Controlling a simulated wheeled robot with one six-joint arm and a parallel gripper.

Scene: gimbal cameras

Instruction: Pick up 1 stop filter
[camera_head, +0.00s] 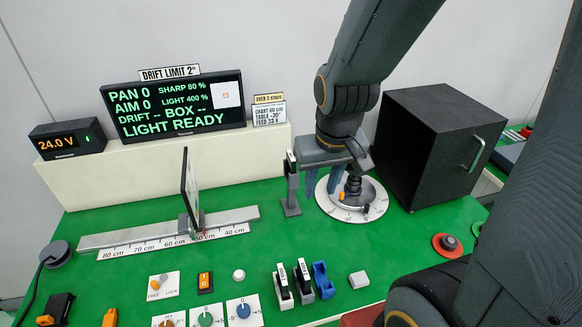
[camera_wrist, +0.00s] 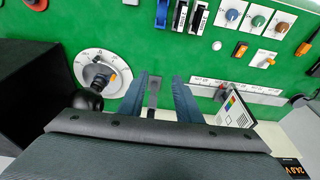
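Two dark filters with white labels, the left filter (camera_head: 283,287) and the right filter (camera_head: 304,280), stand upright in front on the green table. They also show at the top of the wrist view, one (camera_wrist: 180,16) beside the other (camera_wrist: 198,18). A third labelled piece (camera_head: 291,160) tops a grey stand (camera_head: 291,206) at mid-table. The labels are too small to read, so I cannot tell which is the 1 stop filter. My gripper (camera_head: 322,186) is open just right of that stand in the head view. In the wrist view, a grey upright (camera_wrist: 153,94) shows between its blue fingers; no grip is visible.
A blue holder (camera_head: 322,281) stands beside the two filters. A round dial with a black knob (camera_head: 352,190) lies close to my gripper, and a black open box (camera_head: 438,145) is right of it. A ruler rail (camera_head: 150,236) with an upright card is at left.

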